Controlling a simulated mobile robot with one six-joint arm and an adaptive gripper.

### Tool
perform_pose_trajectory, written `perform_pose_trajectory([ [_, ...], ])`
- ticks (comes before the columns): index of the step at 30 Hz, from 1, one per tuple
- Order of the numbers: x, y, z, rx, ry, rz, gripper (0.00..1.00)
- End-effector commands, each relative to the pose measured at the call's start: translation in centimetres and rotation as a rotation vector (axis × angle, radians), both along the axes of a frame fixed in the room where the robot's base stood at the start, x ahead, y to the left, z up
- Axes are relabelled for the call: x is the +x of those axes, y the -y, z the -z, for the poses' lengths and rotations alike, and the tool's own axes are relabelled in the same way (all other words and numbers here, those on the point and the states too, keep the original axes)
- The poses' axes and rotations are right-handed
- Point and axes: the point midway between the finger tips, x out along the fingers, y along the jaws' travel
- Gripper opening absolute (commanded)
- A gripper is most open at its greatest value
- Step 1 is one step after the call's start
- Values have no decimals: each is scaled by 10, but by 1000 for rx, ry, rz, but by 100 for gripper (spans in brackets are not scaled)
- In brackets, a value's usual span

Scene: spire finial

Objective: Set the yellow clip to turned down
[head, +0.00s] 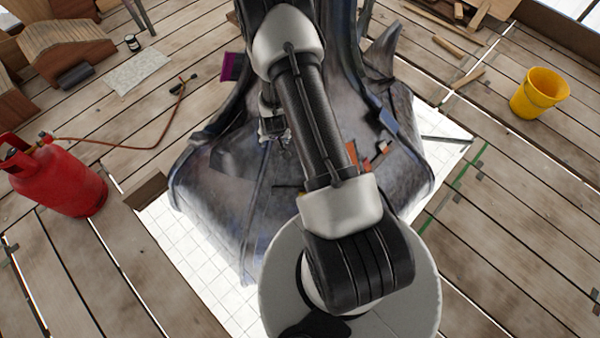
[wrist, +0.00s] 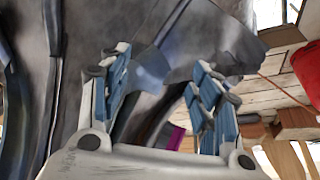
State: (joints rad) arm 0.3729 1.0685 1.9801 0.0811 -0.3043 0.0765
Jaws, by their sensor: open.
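My gripper (head: 274,128) is partly hidden behind my arm, at the left of the spire's narrow upper part. In the wrist view my gripper (wrist: 165,85) is open, its two blue-padded fingers apart with nothing held between them. Grey metal sheet (wrist: 155,30) lies behind and beyond the fingers. A magenta piece (wrist: 176,138) shows between the fingers; a magenta piece (head: 231,67) also shows at the spire's left in the head view.
Small orange pieces (head: 381,149) lie on the spire's right slope. A red gas cylinder (head: 62,178) with a hose stands left, a yellow bucket (head: 539,93) right. Wooden blocks lie at upper left. The plank floor (head: 530,200) at right is mostly clear.

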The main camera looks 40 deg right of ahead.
Motion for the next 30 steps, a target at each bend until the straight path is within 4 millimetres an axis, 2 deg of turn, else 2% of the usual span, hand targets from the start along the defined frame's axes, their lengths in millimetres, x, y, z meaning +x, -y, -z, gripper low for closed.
perform_pose_trajectory([
  [1,-18,5,36,4,-17,26,57],
  [3,-38,10,77,-1,-19,59,57],
  [6,-72,13,130,-8,-23,102,57],
  [10,-113,11,180,-17,-23,146,57],
  [12,-131,8,199,-21,-25,162,57],
  [15,-148,5,215,-26,-24,177,57],
  [18,-155,5,224,-29,-22,183,57],
  [23,-151,8,243,-30,-22,184,57],
  [30,-136,20,291,-30,-22,183,57],
])
